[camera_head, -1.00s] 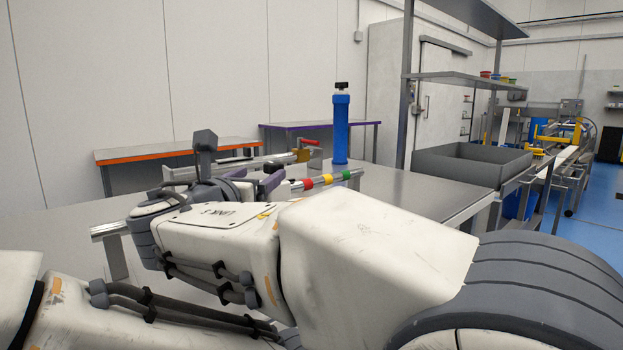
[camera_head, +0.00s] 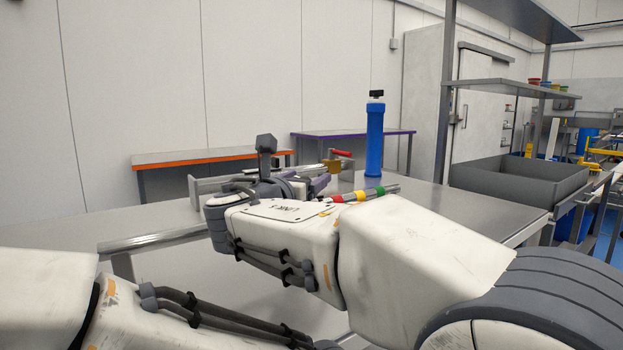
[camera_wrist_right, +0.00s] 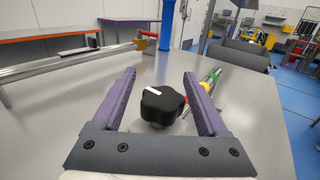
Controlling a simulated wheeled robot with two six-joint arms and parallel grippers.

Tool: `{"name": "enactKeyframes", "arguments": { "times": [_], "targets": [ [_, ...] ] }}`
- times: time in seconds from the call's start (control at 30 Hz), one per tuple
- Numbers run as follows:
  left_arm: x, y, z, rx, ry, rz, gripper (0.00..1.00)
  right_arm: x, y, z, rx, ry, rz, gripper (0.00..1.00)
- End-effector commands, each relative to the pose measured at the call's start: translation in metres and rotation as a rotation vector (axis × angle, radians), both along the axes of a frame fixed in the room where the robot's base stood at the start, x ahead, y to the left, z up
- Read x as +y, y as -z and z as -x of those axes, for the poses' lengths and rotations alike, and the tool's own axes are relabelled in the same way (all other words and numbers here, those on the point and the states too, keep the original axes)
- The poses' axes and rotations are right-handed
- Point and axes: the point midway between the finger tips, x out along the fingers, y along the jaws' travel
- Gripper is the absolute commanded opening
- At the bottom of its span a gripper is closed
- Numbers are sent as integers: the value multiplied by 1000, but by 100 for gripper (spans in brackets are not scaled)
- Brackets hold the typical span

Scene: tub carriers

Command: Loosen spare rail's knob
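A black lobed knob (camera_wrist_right: 160,105) with a white mark stands between the fingers of my right gripper (camera_wrist_right: 159,73) in the right wrist view. The purple fingers are open, one on each side, with gaps to the knob. In the head view my right gripper (camera_head: 312,183) is partly hidden by its own wrist, which hides the knob too. A metal rail with red, yellow and green bands (camera_head: 357,195) lies on the table behind my arm. Its banded end also shows beyond the right finger in the wrist view (camera_wrist_right: 208,86). The knob's mounting is mostly hidden. My left gripper is not in view.
A second metal rail with a brass-coloured block (camera_wrist_right: 142,42) lies to the left on the grey table (camera_head: 430,205). A blue cylinder (camera_head: 375,140) stands behind. A grey bin (camera_head: 515,180) is at the right. Orange-edged (camera_head: 210,156) and purple-edged (camera_head: 350,133) tables stand further back.

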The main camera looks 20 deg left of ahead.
Motion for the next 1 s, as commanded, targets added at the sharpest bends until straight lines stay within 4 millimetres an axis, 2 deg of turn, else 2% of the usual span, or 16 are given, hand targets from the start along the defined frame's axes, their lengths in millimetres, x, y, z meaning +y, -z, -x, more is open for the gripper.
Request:
{"name": "enactKeyframes", "arguments": {
  "times": [0.03,0.17,0.2,0.57,1.0],
  "targets": [
    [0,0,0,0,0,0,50,-1,0,0,0,2,0,53],
    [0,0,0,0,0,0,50,-2,0,0,0,3,0,4],
    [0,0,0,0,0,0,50,-2,0,0,0,3,0,0],
    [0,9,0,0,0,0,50,0,2,-1,-1,-61,-2,0],
    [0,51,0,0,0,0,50,10,5,1,-2,-410,-3,0]
  ]
}}
